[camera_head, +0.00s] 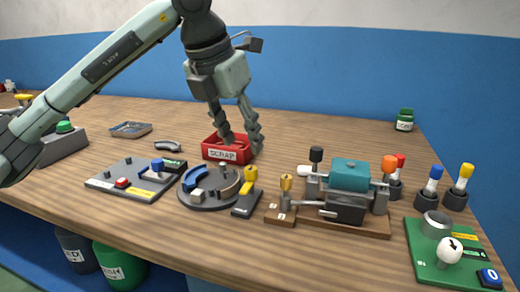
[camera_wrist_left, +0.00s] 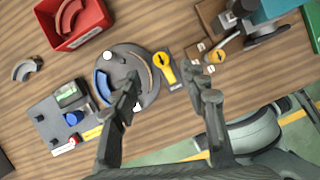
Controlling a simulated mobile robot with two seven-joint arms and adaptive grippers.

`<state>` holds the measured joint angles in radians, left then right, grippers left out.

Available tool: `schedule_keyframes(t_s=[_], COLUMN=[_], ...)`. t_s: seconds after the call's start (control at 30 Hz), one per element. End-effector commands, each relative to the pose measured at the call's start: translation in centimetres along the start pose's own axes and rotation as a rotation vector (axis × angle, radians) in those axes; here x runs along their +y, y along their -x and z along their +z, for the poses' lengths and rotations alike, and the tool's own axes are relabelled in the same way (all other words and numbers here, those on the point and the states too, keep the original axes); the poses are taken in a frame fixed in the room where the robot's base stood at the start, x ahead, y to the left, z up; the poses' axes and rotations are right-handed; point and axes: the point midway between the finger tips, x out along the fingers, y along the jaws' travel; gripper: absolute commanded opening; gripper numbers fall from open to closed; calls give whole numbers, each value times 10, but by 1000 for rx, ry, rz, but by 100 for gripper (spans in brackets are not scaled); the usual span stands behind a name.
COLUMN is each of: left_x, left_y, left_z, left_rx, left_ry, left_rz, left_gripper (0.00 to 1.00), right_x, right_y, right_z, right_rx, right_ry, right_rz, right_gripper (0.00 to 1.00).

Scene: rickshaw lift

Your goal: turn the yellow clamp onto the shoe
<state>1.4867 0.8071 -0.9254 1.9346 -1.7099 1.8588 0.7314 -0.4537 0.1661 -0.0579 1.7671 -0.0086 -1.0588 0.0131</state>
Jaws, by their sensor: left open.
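The yellow clamp (camera_head: 250,175) stands on a dark block at the right edge of the round plate (camera_head: 208,201); the clamp also shows in the left wrist view (camera_wrist_left: 164,68). On the plate, a blue curved shoe (camera_head: 194,178) lies at the left and a brownish curved shoe (camera_head: 229,184) at the right, beside the clamp. I cannot tell whether the clamp touches the brownish shoe. My left gripper (camera_head: 242,143) is open and empty, pointing down above the table; in the left wrist view its fingertips are on either side of the clamp, nearer the camera. My right gripper is not in view.
A red SCRAP box (camera_head: 226,151) holding a curved piece (camera_wrist_left: 68,15) stands behind the plate. A grey panel with buttons (camera_head: 113,176) is to the left. A teal vise-like fixture (camera_head: 350,176) and a green board (camera_head: 425,262) are to the right.

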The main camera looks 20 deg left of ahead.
Motion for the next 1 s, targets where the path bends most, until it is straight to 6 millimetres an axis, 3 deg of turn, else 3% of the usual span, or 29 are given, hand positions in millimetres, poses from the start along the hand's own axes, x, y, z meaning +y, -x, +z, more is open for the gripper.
schedule_keyframes(t_s=[0.17, 0.53, 0.9, 1.0], left_x=[0, 0, 0, 0], left_y=[-15, -69, -78, -78], left_z=[-1, 0, 0, 0], left_rx=[4, 3, 0, 0], left_ry=[0, 2, 0, 0], left_rz=[0, -1, 0, 0], left_gripper=[44, 44, 44, 34], right_x=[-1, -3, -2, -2], right_y=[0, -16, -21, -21], right_z=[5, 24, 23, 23], right_rx=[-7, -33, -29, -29], right_ry=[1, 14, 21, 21], right_rz=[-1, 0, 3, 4], right_gripper=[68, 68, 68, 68])
